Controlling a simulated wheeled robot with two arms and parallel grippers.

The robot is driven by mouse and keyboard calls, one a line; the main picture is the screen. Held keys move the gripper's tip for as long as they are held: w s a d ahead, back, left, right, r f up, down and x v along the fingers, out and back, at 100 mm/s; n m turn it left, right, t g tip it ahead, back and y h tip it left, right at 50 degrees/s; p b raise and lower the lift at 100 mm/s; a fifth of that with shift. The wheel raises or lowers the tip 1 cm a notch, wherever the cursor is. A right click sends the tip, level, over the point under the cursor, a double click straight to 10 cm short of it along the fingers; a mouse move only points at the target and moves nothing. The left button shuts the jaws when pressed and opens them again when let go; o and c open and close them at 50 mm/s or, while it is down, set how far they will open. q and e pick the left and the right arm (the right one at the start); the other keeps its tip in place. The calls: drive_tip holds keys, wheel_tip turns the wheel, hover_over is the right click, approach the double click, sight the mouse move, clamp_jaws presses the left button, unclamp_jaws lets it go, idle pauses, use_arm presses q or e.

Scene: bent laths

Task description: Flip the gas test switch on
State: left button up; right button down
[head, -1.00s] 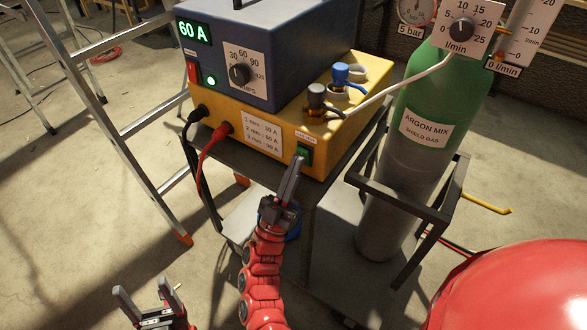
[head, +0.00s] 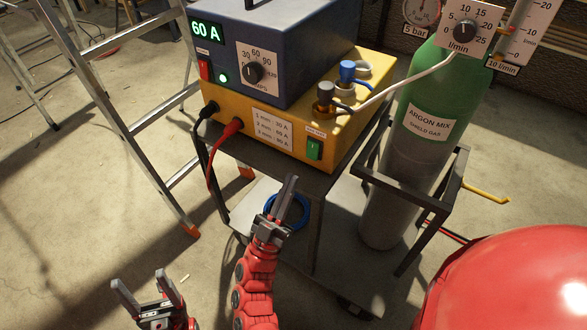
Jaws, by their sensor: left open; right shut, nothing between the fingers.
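The gas test switch (head: 314,149) is a green rocker on the front of the yellow box (head: 260,124), under a small white label. My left gripper (head: 141,286) is open and empty at the bottom left, over the floor. The flow meter (head: 520,30) at the top right has a readout of 10 l/min (head: 503,67).
The yellow box and the blue power unit (head: 285,45) stand on a dark cart (head: 290,178). A green argon cylinder (head: 425,105) stands in the cart's frame at right. A metal ladder (head: 110,110) stands at left. A blue coil (head: 287,212) lies behind my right gripper.

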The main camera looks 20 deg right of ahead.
drive_tip(key=s+a+f, duration=0.3)
drive_tip(key=a, duration=0.1)
drive_tip(key=shift+f, duration=0.3)
idle(0.3)
